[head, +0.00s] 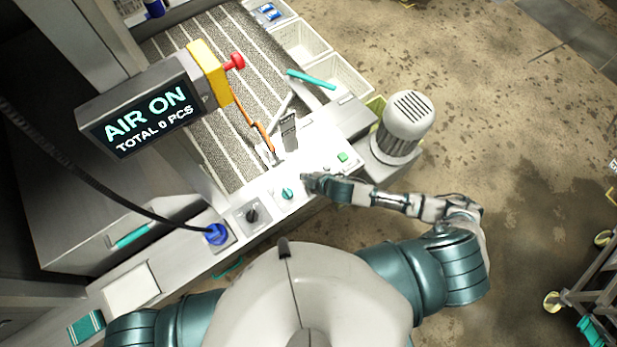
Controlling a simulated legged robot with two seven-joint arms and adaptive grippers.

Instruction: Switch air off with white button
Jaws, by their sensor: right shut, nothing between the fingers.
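The display (145,117) reads "AIR ON" and "TOTAL 0 PCS". The white control panel (310,155) runs along the front of the machine. It carries a green button (343,157), a teal knob (287,194) and a black knob (251,215). I cannot clearly make out the white button against the pale panel near my right gripper. My right gripper (307,181) is shut and empty, over the panel's front edge, between the teal knob and the green button. Whether it touches the panel I cannot tell. My left gripper is out of view.
A red emergency button (235,62) sits on a yellow box beside the display. A grey motor (404,122) stands right of the panel. A blue plug (215,234) with a black cable is at the left. White bins (340,78) line the conveyor (205,55). Open floor lies right.

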